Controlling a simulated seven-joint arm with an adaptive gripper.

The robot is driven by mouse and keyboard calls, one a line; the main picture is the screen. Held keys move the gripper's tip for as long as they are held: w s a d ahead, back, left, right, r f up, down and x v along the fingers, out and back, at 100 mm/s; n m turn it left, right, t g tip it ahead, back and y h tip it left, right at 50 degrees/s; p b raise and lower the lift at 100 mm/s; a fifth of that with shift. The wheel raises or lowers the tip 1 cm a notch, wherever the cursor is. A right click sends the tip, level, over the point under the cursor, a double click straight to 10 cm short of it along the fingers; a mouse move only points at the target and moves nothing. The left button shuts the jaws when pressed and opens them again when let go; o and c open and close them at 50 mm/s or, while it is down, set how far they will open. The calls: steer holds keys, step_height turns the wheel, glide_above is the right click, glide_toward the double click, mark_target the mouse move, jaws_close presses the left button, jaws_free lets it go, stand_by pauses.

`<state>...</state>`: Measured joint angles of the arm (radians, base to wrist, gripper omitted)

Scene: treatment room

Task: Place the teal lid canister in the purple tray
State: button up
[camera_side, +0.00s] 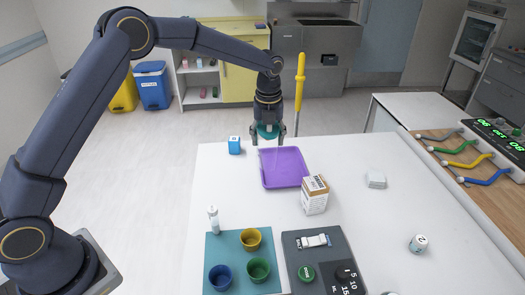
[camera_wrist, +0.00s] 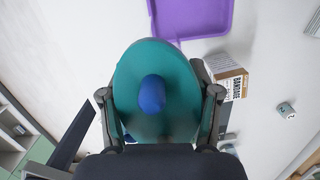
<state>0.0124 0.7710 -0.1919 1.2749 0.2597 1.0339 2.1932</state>
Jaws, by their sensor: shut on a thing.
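My gripper (camera_side: 268,138) is shut on the teal lid canister (camera_side: 267,130), with a finger on each side of it. In the wrist view the canister (camera_wrist: 185,75) shows as a wide teal round with a blue knob, and its lower part is hidden by my gripper. The purple tray (camera_side: 284,168) lies on the white table and looks empty. In the side view my gripper is at the tray's far-left edge, and its height above the table is hard to tell. The tray (camera_wrist: 192,18) also shows at the top of the wrist view, apart from the canister.
A teal mat (camera_side: 217,246) with cups, a dark grey tray (camera_side: 295,241) and a small white stack (camera_side: 376,178) are farther off.

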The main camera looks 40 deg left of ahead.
steer(key=w+f, duration=0.4)
steer(key=f, duration=0.4)
steer(key=shift+w+d+f, duration=0.15)
steer(key=shift+w+f, duration=0.05)
steer(key=shift+f, duration=0.05)
steer(key=shift+f, duration=0.4)
steer(key=o, duration=1.3)
steer(key=shift+o, duration=0.2)
steer(key=shift+r, duration=0.1)
